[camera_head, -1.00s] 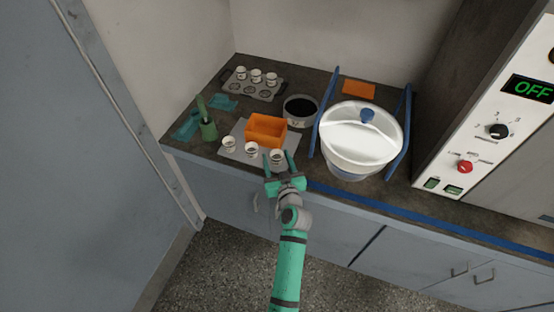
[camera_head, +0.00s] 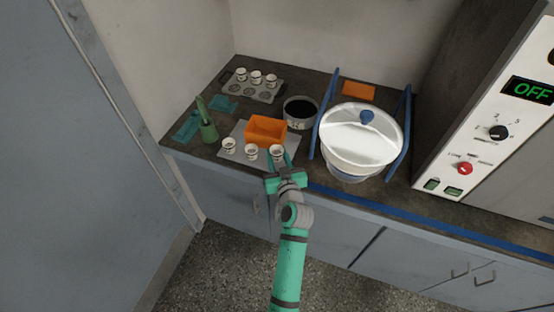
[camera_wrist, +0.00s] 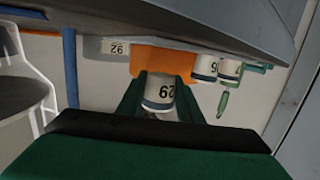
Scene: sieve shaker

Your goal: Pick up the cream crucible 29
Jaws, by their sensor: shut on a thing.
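The cream crucible 29 (camera_head: 277,151) stands upright at the right end of the front row on the grey mat (camera_head: 236,153). It fills the middle of the wrist view (camera_wrist: 160,90), where its dark number and dark band show. My green gripper (camera_head: 279,161) reaches it from the front. In the wrist view its two fingers (camera_wrist: 160,100) are shut on the crucible, one on each side. I see no clear gap under the crucible.
Two more crucibles (camera_head: 251,152) (camera_head: 229,144) stand left on the mat. An orange box (camera_head: 266,131) is close behind. A dark round pan (camera_head: 300,111) and a lidded white bowl (camera_head: 361,140) between blue bars are right. A rack (camera_head: 255,87) holds crucibles at the back.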

